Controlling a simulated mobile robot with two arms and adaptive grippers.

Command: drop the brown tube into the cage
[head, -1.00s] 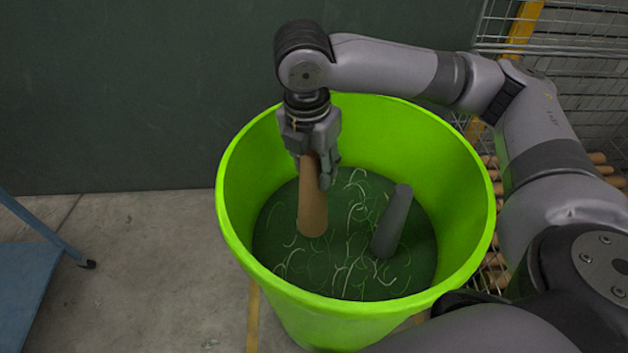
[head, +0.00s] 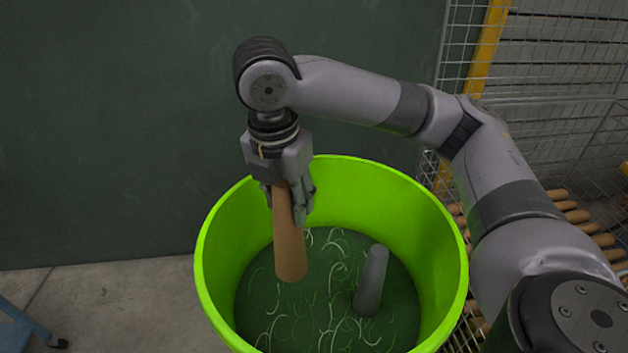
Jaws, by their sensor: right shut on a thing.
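My right gripper (head: 290,194) points down and is shut on the upper end of the brown tube (head: 290,245). The tube hangs nearly upright inside the green bucket (head: 420,215); I cannot tell whether its lower end touches the bottom. The wire cage (head: 560,110) stands at the right, behind my right arm, with several brown tubes (head: 575,215) lying in it. My arm hides part of the cage. My left gripper is not in view.
A grey tube (head: 371,281) leans in the bucket among pale curly strands on a dark green bottom. A yellow post (head: 487,50) stands by the cage. A dark wall (head: 120,130) is behind. A blue frame (head: 22,325) is at the lower left.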

